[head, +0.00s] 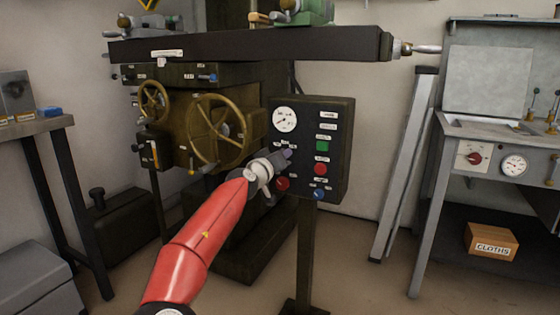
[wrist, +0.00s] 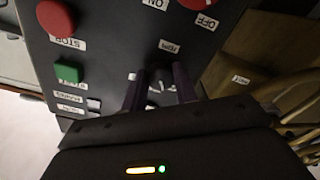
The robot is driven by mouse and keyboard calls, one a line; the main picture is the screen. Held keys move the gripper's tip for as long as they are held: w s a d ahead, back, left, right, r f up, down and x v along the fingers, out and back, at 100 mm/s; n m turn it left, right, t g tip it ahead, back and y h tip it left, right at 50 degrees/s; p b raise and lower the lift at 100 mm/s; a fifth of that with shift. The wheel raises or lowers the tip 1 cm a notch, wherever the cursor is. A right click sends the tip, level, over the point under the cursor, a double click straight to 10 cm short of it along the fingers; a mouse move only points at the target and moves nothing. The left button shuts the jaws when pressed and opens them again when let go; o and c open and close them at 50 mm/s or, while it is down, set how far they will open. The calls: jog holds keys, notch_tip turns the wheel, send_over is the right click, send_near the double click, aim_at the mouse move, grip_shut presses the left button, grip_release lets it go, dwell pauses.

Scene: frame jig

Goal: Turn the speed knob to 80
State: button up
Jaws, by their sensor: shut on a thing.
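The speed knob (wrist: 157,82) is a small dark knob on the machine's dark control panel (head: 340,130). In the wrist view it sits between the two purple fingers of my gripper (wrist: 158,92), close to a white label that seems to read RPM. My gripper (head: 287,154) is shut on the knob, and its scale marks are mostly covered by the fingers. In the head view my gripper hides the knob, at the panel's left side below a round white dial (head: 284,120). I cannot read the setting.
On the panel are a green button (head: 323,146), a red button (head: 320,169), a red knob (head: 282,183) below my gripper and a blue knob (head: 318,194). A large handwheel (head: 221,130) stands left of the panel. A grey bench (head: 490,130) is at right.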

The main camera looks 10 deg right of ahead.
jog(key=shift+n, duration=1.2)
jog(key=shift+r+b, duration=0.1)
jog(key=shift+b, duration=0.2)
jog(key=o, duration=1)
jog(key=shift+c, duration=0.2)
jog(key=v, duration=0.8)
jog(key=shift+b, duration=0.4)
jog(key=shift+w, duration=0.1)
